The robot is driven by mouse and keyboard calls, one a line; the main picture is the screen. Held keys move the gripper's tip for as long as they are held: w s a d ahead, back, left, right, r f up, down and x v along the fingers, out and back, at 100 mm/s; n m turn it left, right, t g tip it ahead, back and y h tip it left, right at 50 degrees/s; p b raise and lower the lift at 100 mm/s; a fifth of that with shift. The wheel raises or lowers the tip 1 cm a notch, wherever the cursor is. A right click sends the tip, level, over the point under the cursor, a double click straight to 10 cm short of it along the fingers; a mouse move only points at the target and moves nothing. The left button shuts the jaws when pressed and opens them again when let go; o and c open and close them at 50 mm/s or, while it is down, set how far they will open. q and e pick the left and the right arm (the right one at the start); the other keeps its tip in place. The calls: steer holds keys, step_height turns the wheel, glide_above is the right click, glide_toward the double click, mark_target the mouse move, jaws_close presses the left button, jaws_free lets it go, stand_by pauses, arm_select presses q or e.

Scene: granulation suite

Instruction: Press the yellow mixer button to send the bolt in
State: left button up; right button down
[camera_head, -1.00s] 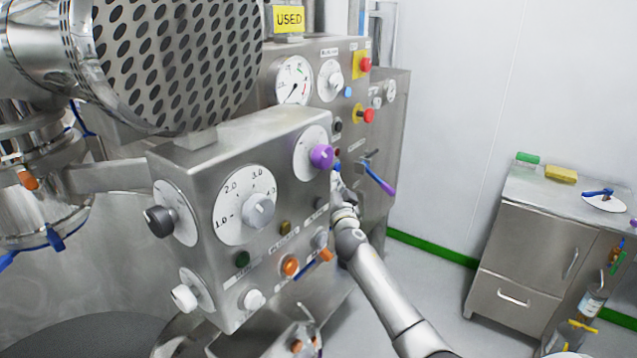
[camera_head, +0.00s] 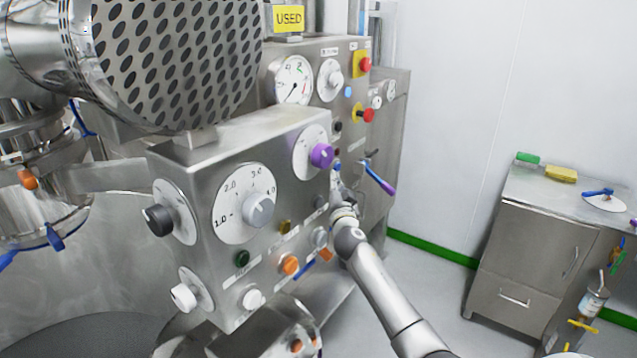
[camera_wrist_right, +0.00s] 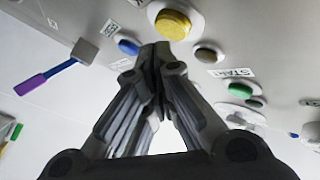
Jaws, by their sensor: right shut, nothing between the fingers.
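A large round yellow button (camera_wrist_right: 173,24) with a pale collar shows on the grey panel at the top of the right wrist view. My right gripper (camera_wrist_right: 156,50) is shut and empty. Its tips lie just below the yellow button in that picture; I cannot tell whether they touch the panel or a button. In the head view my right gripper (camera_head: 336,177) is at the right edge of the front control box, partly hidden by it. I cannot pick out that large yellow button there. No bolt can be made out. My left gripper does not show.
A blue button (camera_wrist_right: 128,47), a brown button (camera_wrist_right: 209,53) and a green button (camera_wrist_right: 241,90) near a START label surround the tips. A purple-handled lever (camera_head: 381,179) juts out beside the arm. The front control box (camera_head: 185,155) stands left.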

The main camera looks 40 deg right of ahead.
steer(key=shift+w+a, duration=0.1)
steer(key=shift+w, duration=0.25)
steer(key=shift+w+a+b, duration=0.15)
steer(key=shift+w+b, duration=0.2)
steer(key=shift+b, duration=0.15)
stand_by(0.5)
stand_by(0.3)
steer(key=shift+s+d, duration=0.25)
steer(key=shift+s, duration=0.55)
steer(key=shift+p, duration=0.35)
steer(key=s, duration=0.2)
steer(key=s+d+p, duration=0.1)
steer(key=s, duration=0.1)
steer(key=shift+s+d+p, duration=0.2)
steer(key=shift+s+p, duration=0.1)
steer(key=shift+s, duration=0.1)
stand_by(1.6)
